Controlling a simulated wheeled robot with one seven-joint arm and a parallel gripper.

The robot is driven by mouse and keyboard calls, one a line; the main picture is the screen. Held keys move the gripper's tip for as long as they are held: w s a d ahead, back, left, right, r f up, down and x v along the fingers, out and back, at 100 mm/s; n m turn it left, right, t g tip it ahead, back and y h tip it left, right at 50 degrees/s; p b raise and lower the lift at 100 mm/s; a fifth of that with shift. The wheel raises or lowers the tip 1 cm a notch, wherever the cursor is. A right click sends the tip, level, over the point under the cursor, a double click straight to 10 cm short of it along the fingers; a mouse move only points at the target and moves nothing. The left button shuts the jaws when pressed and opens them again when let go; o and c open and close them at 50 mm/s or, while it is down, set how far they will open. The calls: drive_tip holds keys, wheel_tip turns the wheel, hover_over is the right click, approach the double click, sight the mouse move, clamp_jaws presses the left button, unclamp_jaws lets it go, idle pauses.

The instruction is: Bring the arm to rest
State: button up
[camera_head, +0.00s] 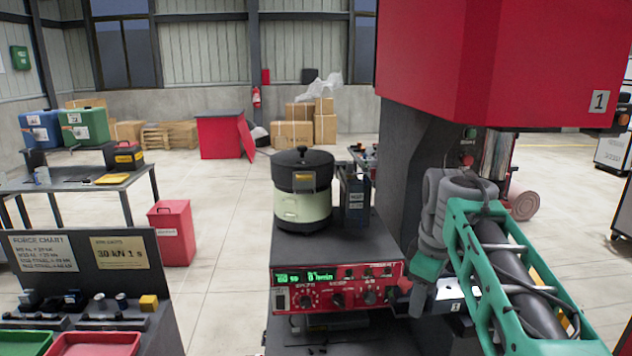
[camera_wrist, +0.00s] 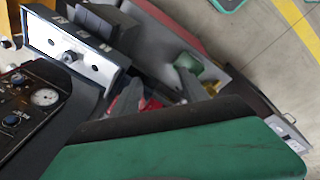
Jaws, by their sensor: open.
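My arm, with a green frame and grey joints, fills the right of the head view in front of the tall machine with a red head (camera_head: 490,60). It is raised over the right side of the red control panel (camera_head: 338,288). In the wrist view two grey fingers of my gripper (camera_wrist: 161,94) stand apart with nothing seen between them. The gripper's tips are hidden in the head view. A large green and black surface covers the bottom of the wrist view.
The bowl feeder (camera_head: 303,190) stands on a dark bench, with a dark box (camera_head: 354,195) beside it. A sloped sign board (camera_head: 85,258) with trays is at lower left. A red bin (camera_head: 172,233) stands behind it. Open floor lies between. In the wrist view a gauge panel (camera_wrist: 30,110) is at left.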

drive_tip(key=s+a+f+m, duration=0.1)
drive_tip(key=s+f+m, duration=0.4)
drive_tip(key=f+m, duration=0.55)
drive_tip(key=s+a+f, duration=0.3)
drive_tip(key=s+f, duration=0.2)
drive_tip(key=s, duration=0.6)
drive_tip(key=shift+s+a+r+t, duration=0.2)
drive_tip(key=shift+a+r+t, duration=0.3)
drive_tip(key=shift+r, duration=0.3)
drive_tip(key=shift+s+a+r+t, duration=0.2)
drive_tip(key=shift+a+r+t, duration=0.2)
drive_tip(key=shift+a+r, duration=0.3)
